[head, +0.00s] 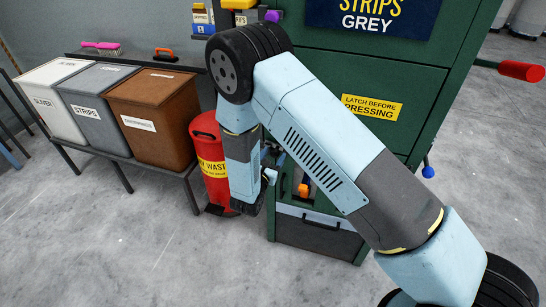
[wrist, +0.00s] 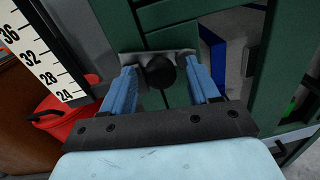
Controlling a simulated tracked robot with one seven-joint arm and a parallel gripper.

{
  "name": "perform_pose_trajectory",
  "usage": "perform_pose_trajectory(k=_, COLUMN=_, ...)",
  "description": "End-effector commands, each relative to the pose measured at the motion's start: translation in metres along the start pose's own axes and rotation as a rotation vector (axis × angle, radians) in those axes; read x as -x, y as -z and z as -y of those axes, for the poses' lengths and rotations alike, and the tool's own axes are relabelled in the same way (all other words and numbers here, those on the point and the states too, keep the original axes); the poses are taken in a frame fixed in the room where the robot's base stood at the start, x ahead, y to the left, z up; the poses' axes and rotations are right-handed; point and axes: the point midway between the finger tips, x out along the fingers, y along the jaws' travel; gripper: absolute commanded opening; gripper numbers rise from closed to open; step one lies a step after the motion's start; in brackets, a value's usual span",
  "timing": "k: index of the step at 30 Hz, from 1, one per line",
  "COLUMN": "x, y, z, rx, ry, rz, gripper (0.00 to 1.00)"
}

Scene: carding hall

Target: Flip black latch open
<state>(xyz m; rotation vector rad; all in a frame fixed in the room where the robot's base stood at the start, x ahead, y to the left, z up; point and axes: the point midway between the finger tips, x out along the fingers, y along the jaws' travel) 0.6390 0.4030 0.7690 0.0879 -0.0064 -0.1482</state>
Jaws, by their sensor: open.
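A black rounded knob (wrist: 161,74), which looks like the black latch, shows in the wrist view in front of a grey metal plate (wrist: 183,56) on the green machine. My gripper (wrist: 160,80) is open, with one light blue finger on each side of the knob. I cannot tell whether either finger touches it. In the head view my gripper (head: 269,176) is at the front of the green machine (head: 330,77), partly hidden by my own arm. The latch cannot be made out there.
A red waste bin (head: 213,160) stands close left of my gripper. Brown (head: 152,118), grey (head: 92,105) and white (head: 52,100) bins stand on a rack further left. A red-ended handle (head: 521,71) sticks out at the right. The floor in front is clear.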

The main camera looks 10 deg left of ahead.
Motion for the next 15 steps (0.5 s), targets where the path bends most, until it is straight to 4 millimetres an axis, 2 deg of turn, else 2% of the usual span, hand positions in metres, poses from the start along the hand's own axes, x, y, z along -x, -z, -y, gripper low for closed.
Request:
perform_pose_trajectory(k=9, x=-0.0022, y=0.0001, z=0.0002, rx=0.000, ry=0.000, rz=0.000, gripper=0.60)
perform_pose_trajectory(k=15, x=-0.0021, y=0.0001, z=0.0002, rx=0.000, ry=0.000, rz=0.000, gripper=0.41)
